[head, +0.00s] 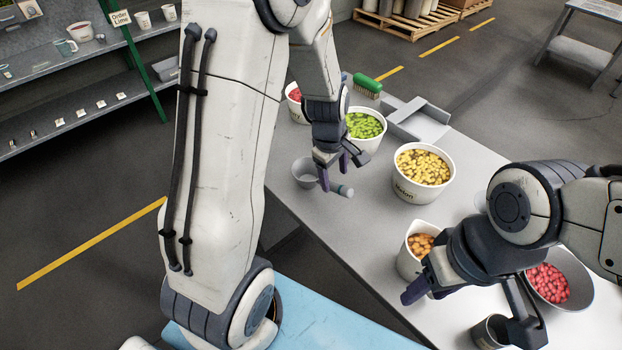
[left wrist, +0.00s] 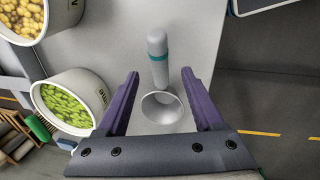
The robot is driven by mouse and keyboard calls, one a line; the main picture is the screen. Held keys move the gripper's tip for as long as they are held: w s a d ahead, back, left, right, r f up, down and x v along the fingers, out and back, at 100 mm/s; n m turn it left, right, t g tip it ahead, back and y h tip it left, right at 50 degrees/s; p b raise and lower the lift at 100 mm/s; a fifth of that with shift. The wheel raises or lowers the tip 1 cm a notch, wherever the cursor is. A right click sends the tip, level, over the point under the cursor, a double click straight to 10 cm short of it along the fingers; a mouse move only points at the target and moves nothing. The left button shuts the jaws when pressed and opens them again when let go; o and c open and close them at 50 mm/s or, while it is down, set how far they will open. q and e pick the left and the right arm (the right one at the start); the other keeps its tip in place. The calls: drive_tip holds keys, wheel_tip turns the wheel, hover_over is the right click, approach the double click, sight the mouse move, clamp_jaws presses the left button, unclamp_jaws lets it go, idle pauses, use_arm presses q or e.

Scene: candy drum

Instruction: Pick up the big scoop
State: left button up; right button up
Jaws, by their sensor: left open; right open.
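A grey scoop (head: 305,172) lies near the left edge of the white table, its handle pointing right in the head view. In the left wrist view, its round bowl (left wrist: 162,107) and pale handle with a teal band (left wrist: 158,58) show between the two fingers. My left gripper (head: 344,174) is open above the scoop and partly covers its handle in the head view. No grip on it shows. My right gripper (head: 416,290) is open beside the tub of orange candy (head: 408,262); its arm hides part of it.
Tubs of yellow (head: 424,172), green (head: 366,128) and red candy (head: 294,97) stand along the table. A bowl of red candy (head: 560,284) and a grey cup (head: 488,332) are near my right arm. A grey tray (head: 418,120) and green brush (head: 367,85) lie behind.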

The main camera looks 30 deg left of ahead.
sight(337, 185)
use_arm(q)
drive_tip(key=f, duration=0.4)
drive_tip(key=w+f, duration=0.1)
drive_tip(key=f, duration=0.1)
drive_tip(key=shift+d, duration=0.35)
clamp_jaws()
